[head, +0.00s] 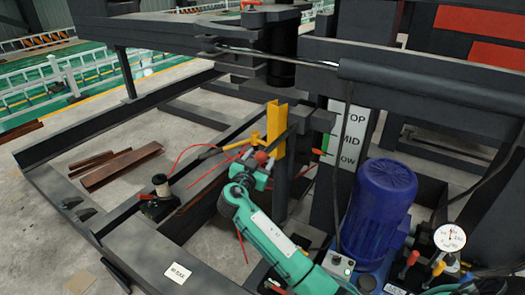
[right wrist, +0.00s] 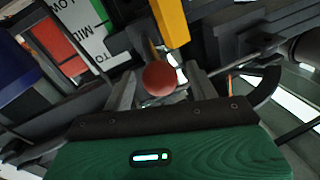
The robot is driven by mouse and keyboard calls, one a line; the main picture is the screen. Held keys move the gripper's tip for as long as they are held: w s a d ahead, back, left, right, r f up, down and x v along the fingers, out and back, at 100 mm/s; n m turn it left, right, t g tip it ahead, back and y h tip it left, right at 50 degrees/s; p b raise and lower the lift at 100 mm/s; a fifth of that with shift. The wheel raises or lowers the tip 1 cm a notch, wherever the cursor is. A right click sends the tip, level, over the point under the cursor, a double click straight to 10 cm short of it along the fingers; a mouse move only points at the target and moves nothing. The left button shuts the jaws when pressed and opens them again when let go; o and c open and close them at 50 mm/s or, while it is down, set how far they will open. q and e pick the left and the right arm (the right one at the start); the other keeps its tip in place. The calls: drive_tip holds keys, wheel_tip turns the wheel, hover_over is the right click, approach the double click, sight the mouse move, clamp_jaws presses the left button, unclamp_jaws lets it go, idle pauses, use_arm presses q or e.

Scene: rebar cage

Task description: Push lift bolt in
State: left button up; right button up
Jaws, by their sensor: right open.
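A red ball knob (head: 261,157), apparently the end of the lift bolt, sits just below a yellow upright bar (head: 277,128) on the dark frame. My right gripper (head: 256,166) is at the knob, with my green arm coming up from the lower right. In the right wrist view the knob (right wrist: 159,78) lies between the two open grey fingers (right wrist: 160,90), near their tips. I cannot tell whether a finger touches it. The bolt's shaft is mostly hidden behind the knob. The yellow bar (right wrist: 171,22) is just beyond it. My left gripper is not in view.
A sign with TOP, MID and LOW (head: 348,132) stands right of the bar. A blue motor (head: 379,208) and a dial gauge (head: 450,238) are at the lower right. Dark frame beams surround the gripper. Brown bars (head: 122,167) lie on the floor at left.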

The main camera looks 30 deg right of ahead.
sight(271, 146)
drive_tip(key=shift+x, duration=1.15)
drive_tip(key=shift+w+d, duration=0.3)
drive_tip(key=shift+d, duration=0.05)
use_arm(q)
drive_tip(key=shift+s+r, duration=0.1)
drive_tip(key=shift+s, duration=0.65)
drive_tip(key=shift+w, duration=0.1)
use_arm(e)
clamp_jaws()
drive_tip(key=shift+w+d+f, duration=0.15)
drive_tip(key=shift+w+d, duration=0.05)
drive_tip(key=shift+d, duration=0.15)
drive_tip(key=b+x, duration=0.3)
drive_tip(key=shift+s+d, duration=0.2)
drive_tip(key=shift+d, duration=0.05)
drive_tip(key=shift+w+d, duration=0.15)
drive_tip(key=shift+d, duration=0.1)
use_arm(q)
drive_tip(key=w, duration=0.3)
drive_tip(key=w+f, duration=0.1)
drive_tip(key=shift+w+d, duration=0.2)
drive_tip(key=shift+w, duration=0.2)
use_arm(e)
drive_tip(key=shift+d+r, duration=0.1)
drive_tip(key=shift+r, duration=0.2)
